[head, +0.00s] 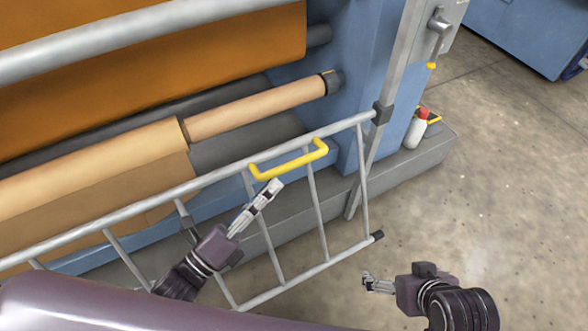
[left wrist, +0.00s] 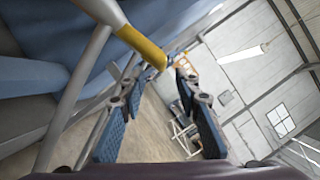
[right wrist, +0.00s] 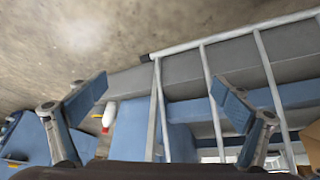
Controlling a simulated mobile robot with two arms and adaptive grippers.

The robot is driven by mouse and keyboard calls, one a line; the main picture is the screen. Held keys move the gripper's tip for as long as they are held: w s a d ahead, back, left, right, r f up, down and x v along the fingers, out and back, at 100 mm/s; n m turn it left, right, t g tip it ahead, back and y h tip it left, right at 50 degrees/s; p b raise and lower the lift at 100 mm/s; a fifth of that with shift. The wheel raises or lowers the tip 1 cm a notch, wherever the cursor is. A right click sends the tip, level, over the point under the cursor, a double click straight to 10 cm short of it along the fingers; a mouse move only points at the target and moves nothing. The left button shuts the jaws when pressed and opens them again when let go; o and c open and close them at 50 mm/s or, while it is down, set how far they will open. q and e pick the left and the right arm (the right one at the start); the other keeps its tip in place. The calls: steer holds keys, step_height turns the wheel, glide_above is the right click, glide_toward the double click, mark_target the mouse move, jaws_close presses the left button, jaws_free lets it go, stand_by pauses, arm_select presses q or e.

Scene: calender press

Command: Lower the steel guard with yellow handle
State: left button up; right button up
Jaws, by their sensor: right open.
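The steel guard (head: 345,126) is a grey tubular frame with upright bars, running diagonally in front of the press rollers. Its yellow handle (head: 290,163) is a bent bar on the top rail. In the head view my left gripper (head: 272,188) is just below the handle. In the left wrist view the handle (left wrist: 143,46) lies by the fingertips, and the fingers (left wrist: 160,72) are apart with a gap between them; I cannot tell whether they touch it. My right gripper (head: 370,283) is open and empty, low beside the guard's right end. The guard's bars (right wrist: 210,85) show in the right wrist view.
The press holds an orange roll (head: 200,50) and a tan roller (head: 260,105) behind the guard. A white bottle with a red cap (head: 416,130) stands on the grey plinth (head: 440,142). A slanted steel post (head: 385,100) stands at the guard's right. Concrete floor at right is clear.

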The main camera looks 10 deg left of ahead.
mark_target(292, 165)
arm_select(q)
steer(key=x, duration=0.7)
steer(key=shift+w+d+r, duration=0.1)
steer(key=shift+w+d, duration=0.15)
steer(key=shift+w, duration=0.05)
arm_select(e)
steer(key=w, duration=0.1)
steer(key=w+r+t, duration=0.1)
steer(key=w+a, duration=0.1)
steer(key=shift+r, duration=0.25)
arm_select(q)
steer(key=shift+c, duration=0.4)
jaws_close()
